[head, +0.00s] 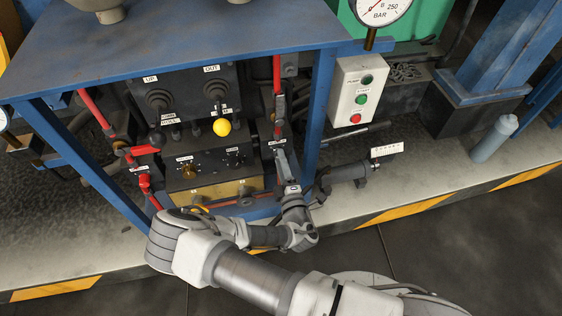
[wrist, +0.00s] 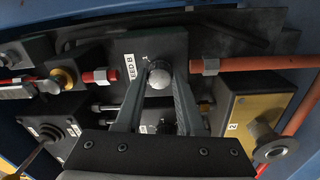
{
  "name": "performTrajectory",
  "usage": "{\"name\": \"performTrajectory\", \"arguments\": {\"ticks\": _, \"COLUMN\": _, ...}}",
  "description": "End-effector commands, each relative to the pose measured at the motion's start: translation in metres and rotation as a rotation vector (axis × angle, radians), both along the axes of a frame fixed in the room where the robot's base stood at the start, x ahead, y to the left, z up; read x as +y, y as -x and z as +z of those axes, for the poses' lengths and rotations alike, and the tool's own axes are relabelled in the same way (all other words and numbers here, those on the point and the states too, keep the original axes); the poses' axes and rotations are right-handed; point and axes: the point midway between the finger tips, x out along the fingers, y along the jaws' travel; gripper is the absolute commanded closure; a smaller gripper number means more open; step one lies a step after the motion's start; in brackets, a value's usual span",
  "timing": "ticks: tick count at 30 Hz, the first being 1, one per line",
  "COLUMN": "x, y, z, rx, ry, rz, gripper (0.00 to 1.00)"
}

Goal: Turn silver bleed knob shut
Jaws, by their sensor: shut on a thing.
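The silver bleed knob (wrist: 159,77) is a small round silver cap on a dark block, below a white label (wrist: 134,68) reading "EED B" with its start cut off. My gripper (wrist: 159,80) has one finger on each side of the knob and is shut on it. In the head view my gripper (head: 281,160) reaches into the blue frame at the right end of the dark control panel (head: 210,155). The knob cannot be made out there.
A yellow ball handle (head: 221,127) and a brass knob (head: 190,172) are left of my gripper. A blue post (head: 318,110) stands close on its right. In the wrist view, a red pipe (wrist: 245,63) and a yellow block (wrist: 257,106) lie right of the fingers.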

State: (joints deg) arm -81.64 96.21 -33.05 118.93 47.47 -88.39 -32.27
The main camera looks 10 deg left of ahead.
Motion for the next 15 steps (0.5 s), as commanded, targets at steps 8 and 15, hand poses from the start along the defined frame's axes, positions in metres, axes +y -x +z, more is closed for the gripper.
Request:
{"name": "performTrajectory", "arguments": {"ticks": 8, "x": 0.0006, "y": -0.0009, "z": 0.0013, "rx": -0.004, "ry": 0.001, "rz": 0.000, "gripper": 1.00}}
{"name": "performTrajectory", "arguments": {"ticks": 15, "x": 0.0004, "y": -0.0007, "z": 0.0010, "rx": -0.004, "ry": 0.000, "rz": 0.000, "gripper": 0.32}}
